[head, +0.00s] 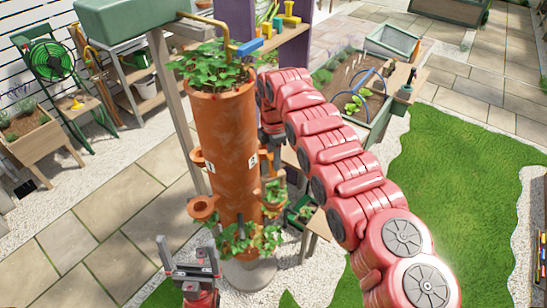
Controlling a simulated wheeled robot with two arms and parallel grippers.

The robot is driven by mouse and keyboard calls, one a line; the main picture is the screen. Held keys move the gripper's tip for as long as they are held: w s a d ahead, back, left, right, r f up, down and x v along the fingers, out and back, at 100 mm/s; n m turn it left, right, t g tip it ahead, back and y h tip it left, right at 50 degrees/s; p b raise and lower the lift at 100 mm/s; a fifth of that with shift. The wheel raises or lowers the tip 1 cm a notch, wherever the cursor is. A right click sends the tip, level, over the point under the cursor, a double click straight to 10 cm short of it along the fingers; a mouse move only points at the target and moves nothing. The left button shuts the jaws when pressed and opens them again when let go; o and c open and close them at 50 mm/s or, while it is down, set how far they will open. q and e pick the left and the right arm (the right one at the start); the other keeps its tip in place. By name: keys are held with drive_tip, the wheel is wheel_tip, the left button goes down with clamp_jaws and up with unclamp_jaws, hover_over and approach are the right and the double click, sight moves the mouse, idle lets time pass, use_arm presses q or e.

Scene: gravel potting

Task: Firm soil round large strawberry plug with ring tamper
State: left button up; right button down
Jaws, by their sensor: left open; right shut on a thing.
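A tall terracotta strawberry tower (226,130) stands in the middle, with side pockets and small numbered labels. An open-mouthed pocket (203,207) juts from its left side. A strawberry plant (274,191) sits in a pocket on its right side. My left gripper (191,252) is open and empty, fingers pointing up, in front of the tower's lower left. My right arm arches in from the lower right. Its gripper (271,150) hangs at the tower's right side above the planted pocket, shut on the ring tamper.
Leafy plants fill the tower's top (212,66) and lower ring. A water pipe with a blue handle (249,46) hangs over the top. A wooden raised bed (368,105) lies behind my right arm. Paving on the left is clear.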

drive_tip(key=shift+f+b, duration=0.55)
drive_tip(key=shift+f, duration=0.05)
idle(0.6)
drive_tip(key=shift+s+d+f+b, duration=0.1)
drive_tip(key=shift+s+f+b, duration=0.15)
drive_tip(key=shift+b, duration=0.25)
idle(2.0)
drive_tip(key=shift+r, duration=0.15)
